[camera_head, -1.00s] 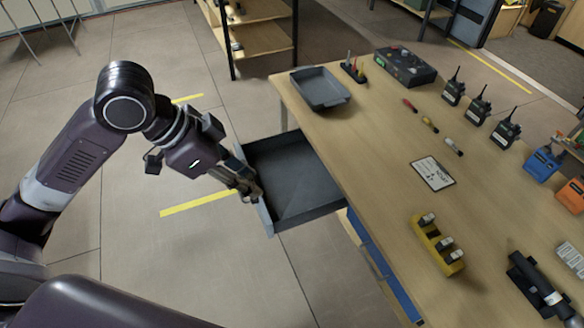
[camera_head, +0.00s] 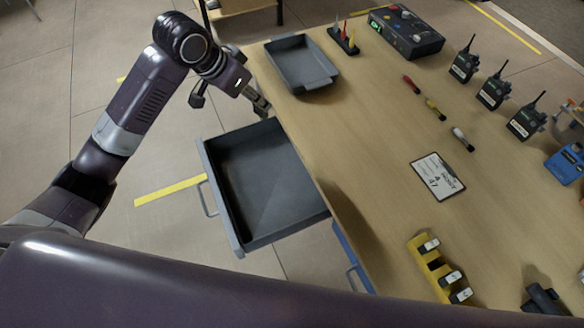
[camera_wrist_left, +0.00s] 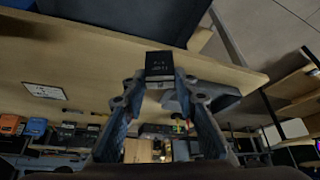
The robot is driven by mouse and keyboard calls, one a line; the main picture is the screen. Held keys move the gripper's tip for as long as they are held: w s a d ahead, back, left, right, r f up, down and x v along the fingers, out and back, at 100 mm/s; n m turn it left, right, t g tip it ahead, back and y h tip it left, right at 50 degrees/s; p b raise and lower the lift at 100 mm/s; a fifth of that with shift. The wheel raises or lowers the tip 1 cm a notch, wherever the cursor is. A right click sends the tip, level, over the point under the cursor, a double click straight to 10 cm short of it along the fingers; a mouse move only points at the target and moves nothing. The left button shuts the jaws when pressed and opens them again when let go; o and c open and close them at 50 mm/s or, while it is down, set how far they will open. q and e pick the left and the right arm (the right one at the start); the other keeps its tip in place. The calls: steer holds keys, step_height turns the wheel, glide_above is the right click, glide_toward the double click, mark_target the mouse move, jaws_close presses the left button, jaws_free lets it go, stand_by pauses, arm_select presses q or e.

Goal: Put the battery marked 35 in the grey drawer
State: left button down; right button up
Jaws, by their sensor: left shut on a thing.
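The grey drawer (camera_head: 262,190) is pulled open beside the table, and its inside looks empty. My left gripper (camera_head: 262,106) is by the table's left edge, near the drawer's far corner. In the left wrist view, my left gripper (camera_wrist_left: 160,84) is shut on a small dark block (camera_wrist_left: 160,64) with faint light marks, held at the fingertips. I cannot read a number on it, so I cannot tell if it is the battery marked 35. In the head view the block does not show clearly. My right gripper is not in view.
A grey tray (camera_head: 301,64) stands on the table close to my left gripper. A yellow rack (camera_head: 419,246) with several white-topped pieces, a printed card (camera_head: 437,176), small coloured cylinders (camera_head: 435,108) and several radios (camera_head: 492,90) are further right. The table's left middle is clear.

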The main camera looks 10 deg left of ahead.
mark_target(257, 110)
arm_select(q)
steer(key=shift+w+d+f, duration=0.1)
steer(key=shift+w+f, duration=0.6)
steer(key=shift+f, duration=0.25)
steer(key=f, duration=0.3)
steer(key=shift+s+f, duration=0.25)
steer(key=shift+f, duration=0.15)
step_height(257, 110, down, 15)
steer(key=shift+w+r+p, duration=0.1)
steer(key=shift+p, duration=0.3)
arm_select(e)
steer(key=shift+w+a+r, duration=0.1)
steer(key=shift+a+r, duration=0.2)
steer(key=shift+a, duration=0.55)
arm_select(q)
steer(key=shift+f, duration=0.2)
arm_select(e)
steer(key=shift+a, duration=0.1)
arm_select(q)
steer(key=c, duration=1.5)
jaws_free()
steer(key=shift+c, duration=0.2)
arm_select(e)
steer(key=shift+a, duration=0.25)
arm_select(q)
steer(key=shift+r, duration=0.1)
